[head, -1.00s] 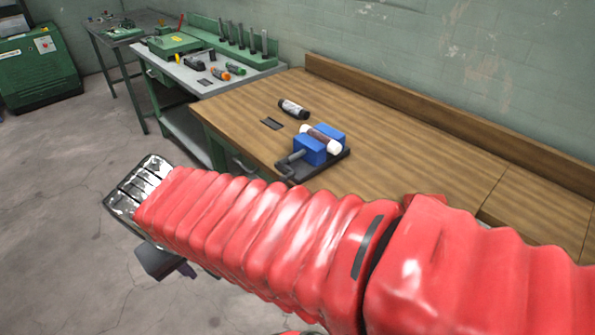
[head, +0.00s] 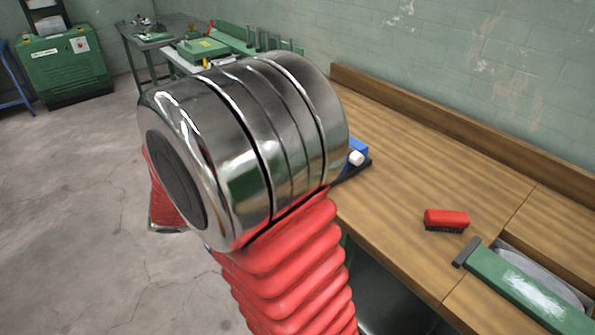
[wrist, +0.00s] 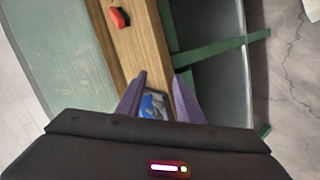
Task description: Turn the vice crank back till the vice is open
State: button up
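The blue vice (head: 358,147) stands on the wooden bench in the head view, mostly hidden behind my arm's metal joint. A white rod end (head: 357,158) shows at its side, above the dark base plate (head: 363,168). In the wrist view, part of the vice (wrist: 153,105) shows low between the fingers. I cannot make out the crank in either current view. My gripper (wrist: 160,74) is open, its two purple fingers spread apart with nothing seen held between them. The gap between the fingers and the vice is hard to judge. The gripper itself is hidden in the head view.
A red brush (head: 446,219) lies on the wooden bench (head: 400,165), right of the vice; the wrist view shows it too (wrist: 119,18). A green tool (head: 520,290) lies at the lower right. A wall runs behind the bench. Bare floor (head: 100,200) lies left.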

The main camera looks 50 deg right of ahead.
jog(key=w+d+f+t+h, duration=0.1)
jog(key=w+d+f+h, duration=0.4)
jog(key=w+d+h, duration=0.1)
jog(key=shift+w+d+m+h, duration=0.4)
jog(key=shift+w+d, duration=0.4)
jog(key=shift+d, duration=0.2)
jog(key=shift+f, duration=0.1)
jog(key=x, duration=1.4)
jog(key=shift+a, duration=0.1)
jog(key=shift+c, duration=0.2)
